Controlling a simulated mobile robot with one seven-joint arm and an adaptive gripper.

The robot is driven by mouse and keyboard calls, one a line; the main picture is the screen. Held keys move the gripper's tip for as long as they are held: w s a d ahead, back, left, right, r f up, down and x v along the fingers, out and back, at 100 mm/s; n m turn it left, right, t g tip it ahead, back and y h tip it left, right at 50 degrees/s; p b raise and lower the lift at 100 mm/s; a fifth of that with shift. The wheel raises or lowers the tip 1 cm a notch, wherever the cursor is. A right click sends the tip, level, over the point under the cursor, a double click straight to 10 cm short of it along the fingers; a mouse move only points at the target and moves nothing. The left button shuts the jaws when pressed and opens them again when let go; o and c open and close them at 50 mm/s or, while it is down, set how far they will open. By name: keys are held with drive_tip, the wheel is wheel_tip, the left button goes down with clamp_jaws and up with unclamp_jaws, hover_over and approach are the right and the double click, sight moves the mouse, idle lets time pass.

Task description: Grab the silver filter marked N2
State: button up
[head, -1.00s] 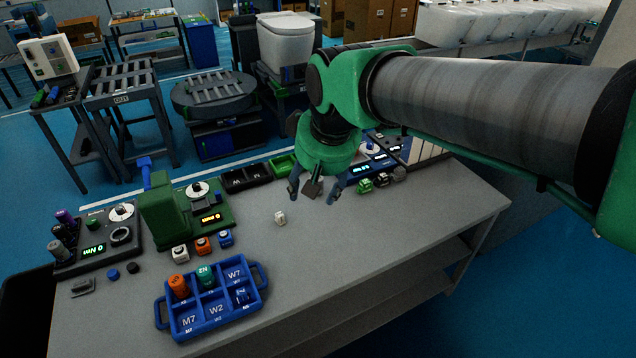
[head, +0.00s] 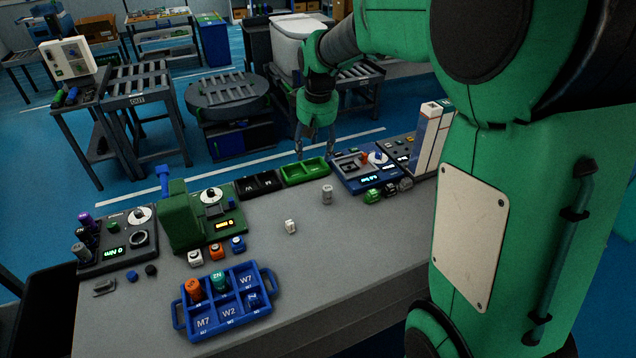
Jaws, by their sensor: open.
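A small silver-grey cylinder (head: 327,194) stands upright on the grey table, right of the middle; its marking is too small to read. Another silver-grey cylinder (head: 82,253) sits at the black tester on the left. A teal cylinder (head: 218,281) with a mark like N2 stands in the blue tray. My gripper (head: 314,151) is open with its fingers pointing down. It appears beyond the table's far edge, above and behind the silver cylinder in the picture, apart from it. Nothing shows between its fingers.
The blue tray (head: 237,314) also holds an orange cylinder (head: 193,289). A small white block (head: 290,227) lies near the silver cylinder. A green bin (head: 304,172), a blue tester (head: 352,181) and small coloured blocks stand around it. The table's front right is clear.

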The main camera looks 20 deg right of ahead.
drive_tip(key=w+d+f+g+p, duration=0.1)
drive_tip(key=w+d+f+p, duration=0.1)
drive_tip(key=w+d+f, duration=0.3)
drive_tip(key=w+d+f+p, duration=0.1)
drive_tip(key=w+f+p, duration=0.15)
drive_tip(key=w, duration=0.35)
drive_tip(key=g+p, duration=0.2)
drive_tip(key=p, duration=0.3)
hover_over(327, 187)
wheel_tip(327, 187, down, 16)
drive_tip(key=shift+s+n, duration=0.3)
drive_tip(key=shift+n, duration=0.1)
drive_tip(key=shift+f, duration=0.15)
drive_tip(key=shift+f, duration=4.2)
drive_tip(key=shift+f, duration=0.1)
drive_tip(key=shift+w+f, duration=0.15)
drive_tip(key=shift+f, duration=2.35)
